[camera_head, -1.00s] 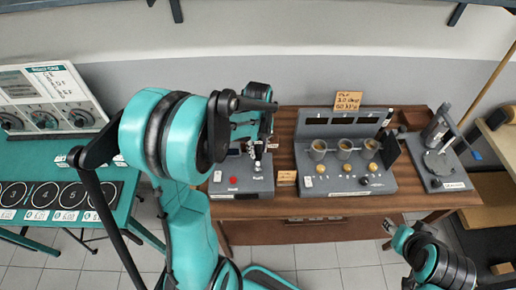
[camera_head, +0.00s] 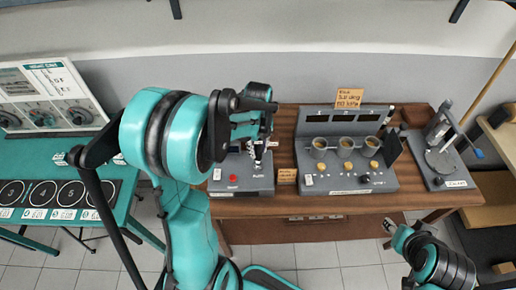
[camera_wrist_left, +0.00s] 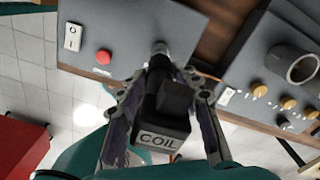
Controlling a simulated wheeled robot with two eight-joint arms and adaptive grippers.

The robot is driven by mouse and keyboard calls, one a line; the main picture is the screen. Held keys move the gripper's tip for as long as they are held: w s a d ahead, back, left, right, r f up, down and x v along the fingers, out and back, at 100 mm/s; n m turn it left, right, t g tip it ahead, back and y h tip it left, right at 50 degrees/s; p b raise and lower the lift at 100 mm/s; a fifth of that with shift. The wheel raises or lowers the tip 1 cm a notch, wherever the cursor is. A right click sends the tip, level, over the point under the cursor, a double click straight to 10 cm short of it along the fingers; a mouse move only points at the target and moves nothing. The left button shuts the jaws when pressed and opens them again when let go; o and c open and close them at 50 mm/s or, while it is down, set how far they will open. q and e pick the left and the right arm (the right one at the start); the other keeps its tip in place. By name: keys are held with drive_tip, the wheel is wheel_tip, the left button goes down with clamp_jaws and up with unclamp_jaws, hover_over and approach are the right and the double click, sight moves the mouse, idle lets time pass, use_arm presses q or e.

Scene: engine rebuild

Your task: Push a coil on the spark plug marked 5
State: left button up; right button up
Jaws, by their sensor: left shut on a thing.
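My left gripper (camera_head: 260,142) is over the grey station with the red button, at the left end of the wooden bench. In the left wrist view its two fingers (camera_wrist_left: 165,100) are shut on a black block labelled COIL (camera_wrist_left: 165,135), one finger on each side. No spark plug marked 5 can be made out. My right gripper (camera_head: 390,226) is small at the lower right, and its fingers are unclear.
The grey station (camera_head: 235,186) has a red button. To its right is a grey unit (camera_head: 350,183) with cups and orange knobs, then a grey stand (camera_head: 445,180). A teal table (camera_head: 60,155) at the left carries numbered round places and a dial panel (camera_head: 45,98).

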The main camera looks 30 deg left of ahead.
use_arm(q)
drive_tip(key=shift+f+b, duration=0.95)
drive_tip(key=shift+f, duration=0.15)
drive_tip(key=o, duration=1.3)
drive_tip(key=shift+o, duration=0.2)
drive_tip(key=shift+r, duration=0.1)
drive_tip(key=shift+r+p, duration=2.7)
drive_tip(key=shift+r, duration=1)
